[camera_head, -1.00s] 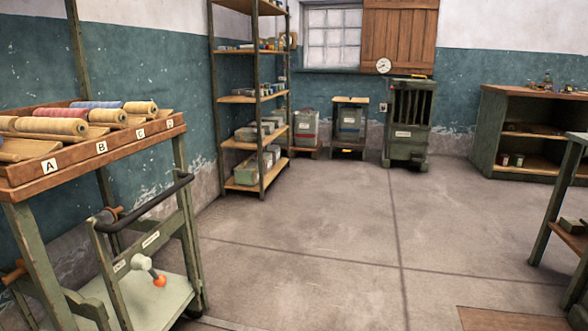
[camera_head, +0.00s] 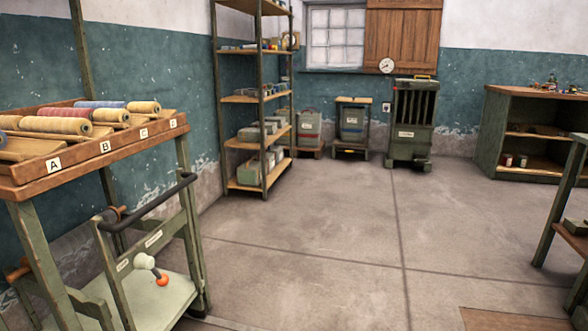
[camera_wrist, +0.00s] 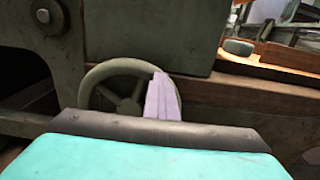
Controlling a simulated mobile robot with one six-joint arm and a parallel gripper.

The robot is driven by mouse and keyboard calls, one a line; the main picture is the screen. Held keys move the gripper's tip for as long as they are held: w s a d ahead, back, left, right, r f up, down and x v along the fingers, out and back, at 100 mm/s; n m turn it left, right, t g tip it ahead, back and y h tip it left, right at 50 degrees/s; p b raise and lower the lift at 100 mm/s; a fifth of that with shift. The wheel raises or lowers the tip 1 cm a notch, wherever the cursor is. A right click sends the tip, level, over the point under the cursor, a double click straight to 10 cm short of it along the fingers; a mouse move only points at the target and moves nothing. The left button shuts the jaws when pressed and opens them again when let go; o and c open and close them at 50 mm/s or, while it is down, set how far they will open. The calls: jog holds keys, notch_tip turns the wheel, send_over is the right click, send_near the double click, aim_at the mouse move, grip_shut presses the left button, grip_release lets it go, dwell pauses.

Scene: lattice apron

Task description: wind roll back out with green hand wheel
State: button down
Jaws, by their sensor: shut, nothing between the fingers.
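In the wrist view a grey-green hand wheel (camera_wrist: 96,74) with spokes stands upright against the side of a dark green machine. My gripper (camera_wrist: 160,78) shows as pale purple fingers, shut together with nothing between them. The fingers overlap the right part of the wheel's rim; I cannot tell whether they touch it. The lower part of the wheel is hidden behind the dark plate and teal body of my gripper. No roll shows in the wrist view. The head view shows neither my gripper nor this wheel.
At left in the head view, a wooden rack (camera_head: 95,152) holds several thread rolls above a trolley with a white crank and orange knob (camera_head: 162,280). Shelving (camera_head: 262,140), a slotted green cabinet (camera_head: 408,125) and a bench (camera_head: 525,98) stand behind. The middle floor is clear.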

jog(key=shift+r, duration=0.15)
jog(key=r+p, duration=0.3)
jog(key=shift+w+d+r, duration=0.15)
jog(key=shift+w+r, duration=0.05)
jog(key=shift+w, duration=0.15)
dwell(0.4)
jog(key=r+p, duration=0.1)
jog(key=w+r+p, duration=0.2)
jog(key=shift+w+d, duration=0.1)
jog(key=shift+d, duration=0.15)
dwell(0.3)
